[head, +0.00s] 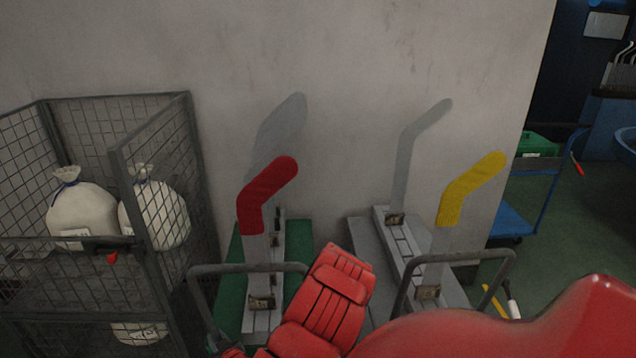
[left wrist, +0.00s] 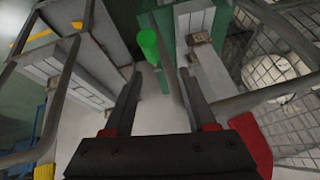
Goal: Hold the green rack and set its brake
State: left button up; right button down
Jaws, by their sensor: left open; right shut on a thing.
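The green rack (head: 303,242) stands by the wall in the head view, with a grey handle (head: 240,268) and a red sock (head: 266,193) on its upright board. The rack's green base also shows in the left wrist view (left wrist: 213,68). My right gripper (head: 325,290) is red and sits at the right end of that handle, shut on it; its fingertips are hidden. My left gripper (left wrist: 160,73) is open and empty in the left wrist view, above the floor near the green rack. A bright green rounded post (left wrist: 149,45) shows beyond its fingers, apart from them.
A grey rack (head: 365,240) with a yellow sock (head: 467,190) stands to the right. A wire cage (head: 165,160) with white sacks (head: 82,213) stands close on the left. A blue cart (head: 515,222) is at the far right, with open floor before it.

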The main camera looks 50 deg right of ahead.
pick_arm(q)
notch_tip(320, 180, up, 4)
jog(key=shift+r, duration=0.25)
jog(key=shift+c, duration=1.2)
jog(key=r, duration=0.1)
jog(key=a+r+n+g, duration=0.1)
jog(key=w+a+r+n+g, duration=0.1)
jog(key=shift+r, duration=0.35)
grip_shut()
jog(key=shift+n+g+h, duration=0.3)
jog(key=shift+n+g, duration=0.1)
jog(key=shift+g, duration=0.4)
jog(key=shift+s+d+f, duration=0.1)
jog(key=shift+d+f, duration=0.1)
jog(key=shift+f, duration=1.35)
jog(key=shift+s+d+f, duration=0.1)
jog(key=shift+d+f, duration=0.1)
jog(key=shift+f, duration=1.4)
jog(key=shift+s+d+f, duration=0.1)
jog(key=shift+d+f, duration=0.1)
jog(key=shift+f, duration=1.35)
